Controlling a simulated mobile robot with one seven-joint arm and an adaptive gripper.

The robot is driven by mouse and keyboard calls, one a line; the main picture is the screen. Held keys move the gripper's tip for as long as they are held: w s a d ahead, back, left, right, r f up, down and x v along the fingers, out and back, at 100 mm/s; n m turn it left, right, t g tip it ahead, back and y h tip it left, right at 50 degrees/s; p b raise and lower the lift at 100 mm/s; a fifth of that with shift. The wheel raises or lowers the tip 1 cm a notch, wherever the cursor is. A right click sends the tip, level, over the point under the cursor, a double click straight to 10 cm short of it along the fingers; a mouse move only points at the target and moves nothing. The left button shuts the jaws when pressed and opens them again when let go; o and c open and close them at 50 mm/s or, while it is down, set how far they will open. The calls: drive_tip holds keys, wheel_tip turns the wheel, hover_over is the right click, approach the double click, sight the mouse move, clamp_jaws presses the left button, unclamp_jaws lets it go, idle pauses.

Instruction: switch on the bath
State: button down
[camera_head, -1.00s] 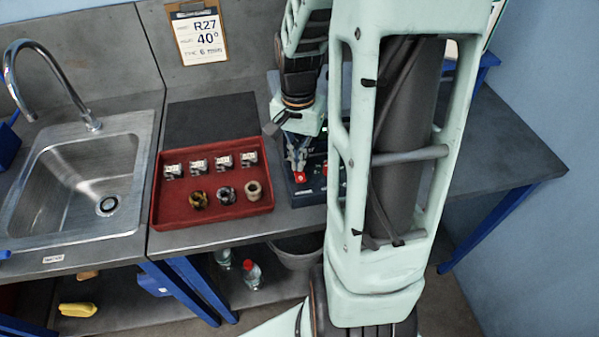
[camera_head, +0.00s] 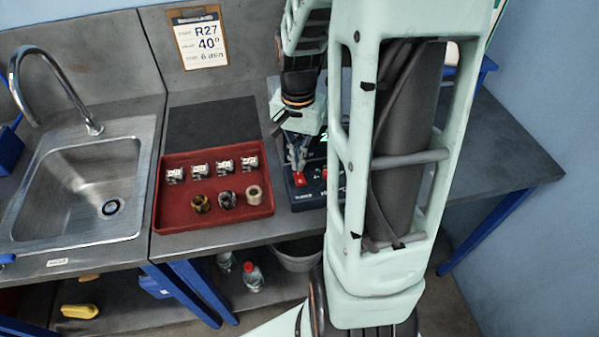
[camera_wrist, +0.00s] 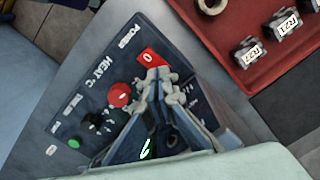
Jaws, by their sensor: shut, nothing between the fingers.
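The bath (camera_head: 310,196) is a dark blue unit on the bench, largely hidden behind my arm. Its front panel (camera_wrist: 78,75) fills the left of the wrist view. A red rocker switch marked 0 (camera_wrist: 148,57) sits beside the POWER label; it also shows in the head view (camera_head: 300,180). My gripper (camera_wrist: 157,80) is shut and empty, its fingertips at the switch's near edge; I cannot tell whether they touch. It also shows in the head view (camera_head: 296,165). Green lit display marks (camera_wrist: 147,149) show between the fingers.
A round red control (camera_wrist: 120,95), a black knob (camera_wrist: 92,121) and a green button (camera_wrist: 73,143) share the panel. A red tray (camera_head: 165,222) with several labelled blocks and rings stands left of the bath. A sink (camera_head: 85,180) is further left.

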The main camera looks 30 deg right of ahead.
drive_tip(key=shift+r+p, duration=1.4)
drive_tip(key=shift+r, duration=0.8)
